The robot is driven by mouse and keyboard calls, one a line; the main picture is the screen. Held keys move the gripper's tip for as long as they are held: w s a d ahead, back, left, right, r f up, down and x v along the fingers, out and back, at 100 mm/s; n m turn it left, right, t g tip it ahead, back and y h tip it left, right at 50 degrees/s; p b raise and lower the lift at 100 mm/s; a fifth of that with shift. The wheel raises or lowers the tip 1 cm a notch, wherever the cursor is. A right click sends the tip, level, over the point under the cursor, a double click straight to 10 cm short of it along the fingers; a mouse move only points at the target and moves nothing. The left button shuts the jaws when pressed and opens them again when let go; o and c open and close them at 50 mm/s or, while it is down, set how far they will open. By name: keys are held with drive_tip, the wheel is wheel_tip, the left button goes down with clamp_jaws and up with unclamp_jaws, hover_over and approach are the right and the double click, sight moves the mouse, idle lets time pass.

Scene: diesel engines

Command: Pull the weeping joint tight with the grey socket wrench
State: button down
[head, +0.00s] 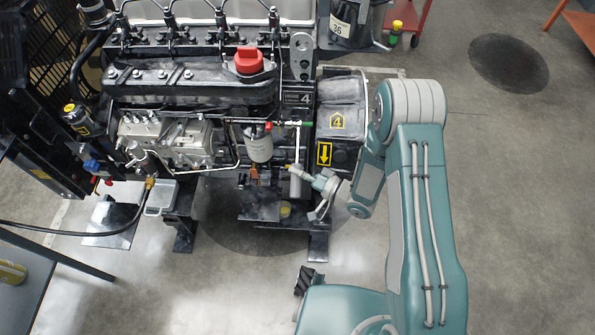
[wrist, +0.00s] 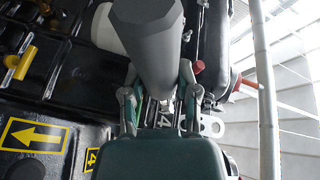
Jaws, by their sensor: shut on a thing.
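My gripper (head: 312,177) is at the lower right front of the engine (head: 190,90) in the head view. In the wrist view my gripper (wrist: 158,92) has its fingers on both sides of a thick grey faceted piece, which looks like the grey socket wrench (wrist: 150,45). It fills the upper middle of that view and hides what is behind it. In the head view a grey upright piece, likely the same wrench (head: 296,182), shows at the fingertips. Its working end is not clear. I cannot tell which joint is weeping; no drip shows clearly.
A white filter canister (head: 259,145) is left of my gripper. A black box with a yellow arrow (head: 324,154) stands close to its right. A shallow metal tray (head: 160,197) lies at left under a brass fitting (head: 150,183). The floor at right (head: 520,180) is clear.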

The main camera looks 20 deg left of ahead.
drive_tip(key=shift+w+d+r, duration=0.15)
drive_tip(key=shift+w+d, duration=0.1)
drive_tip(key=shift+d, duration=0.5)
drive_tip(key=w+d, duration=0.1)
drive_tip(key=d, duration=0.6)
drive_tip(key=shift+w, duration=0.25)
idle(0.4)
drive_tip(key=s+d+r, duration=0.4)
drive_tip(key=s+d, duration=0.4)
drive_tip(key=s, duration=0.3)
drive_tip(key=shift+s, duration=0.25)
idle(1.0)
drive_tip(key=shift+a+r, duration=0.1)
